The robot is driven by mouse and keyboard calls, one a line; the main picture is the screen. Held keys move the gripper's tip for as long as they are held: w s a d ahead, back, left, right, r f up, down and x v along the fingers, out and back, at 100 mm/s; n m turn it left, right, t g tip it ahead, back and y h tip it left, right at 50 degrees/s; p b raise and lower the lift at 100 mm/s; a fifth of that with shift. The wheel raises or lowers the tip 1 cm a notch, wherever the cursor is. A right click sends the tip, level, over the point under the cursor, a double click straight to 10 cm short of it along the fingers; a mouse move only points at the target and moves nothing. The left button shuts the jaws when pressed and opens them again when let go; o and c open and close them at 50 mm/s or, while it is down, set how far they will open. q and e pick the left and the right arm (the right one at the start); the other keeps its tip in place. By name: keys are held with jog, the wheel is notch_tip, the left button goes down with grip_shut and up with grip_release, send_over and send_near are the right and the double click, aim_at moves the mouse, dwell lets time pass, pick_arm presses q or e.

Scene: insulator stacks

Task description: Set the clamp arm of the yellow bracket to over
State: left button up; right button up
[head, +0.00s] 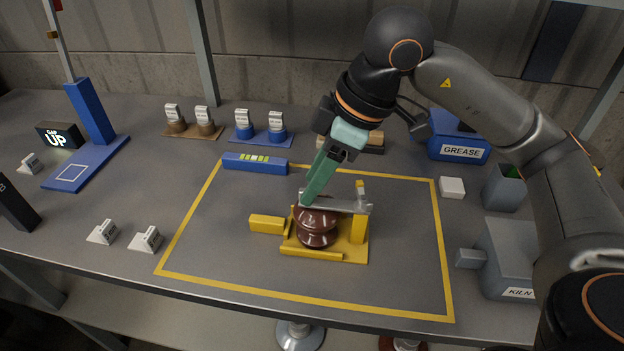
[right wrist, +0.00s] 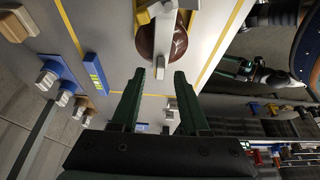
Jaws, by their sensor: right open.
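The yellow bracket (head: 357,247) stands on the table inside a yellow outline, with a brown ribbed insulator (head: 316,238) on it. Its grey clamp arm (head: 345,206) reaches from the yellow post at the right, leftward across the insulator's top. My right gripper (head: 304,203) comes down from above, its green fingertips close to the arm's left end; contact is unclear. The right wrist view shows its two fingers (right wrist: 160,75) apart, with the brown insulator (right wrist: 152,42) beyond them and grey parts in the gap. My left gripper is not discernible.
A blue bar (head: 256,164) with green marks lies behind the outline. A kiln box (head: 505,262), a grease bin (head: 458,149) and a white block (head: 452,188) stand at the right. Small labelled pieces and a blue stand (head: 92,112) are at the left. The outline's left part is clear.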

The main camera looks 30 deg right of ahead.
aim_at(325, 202)
jog(key=v, duration=0.4)
jog(key=shift+w+p, duration=0.1)
jog(key=shift+p, duration=0.25)
pick_arm(q)
jog(key=s, duration=0.1)
jog(key=s+f+g, duration=0.1)
jog(key=f+g+p, duration=0.1)
jog(key=shift+s+d+f, duration=0.1)
jog(key=shift+s+d, duration=0.15)
jog(key=shift+s, duration=0.15)
pick_arm(e)
jog(key=v, duration=0.7)
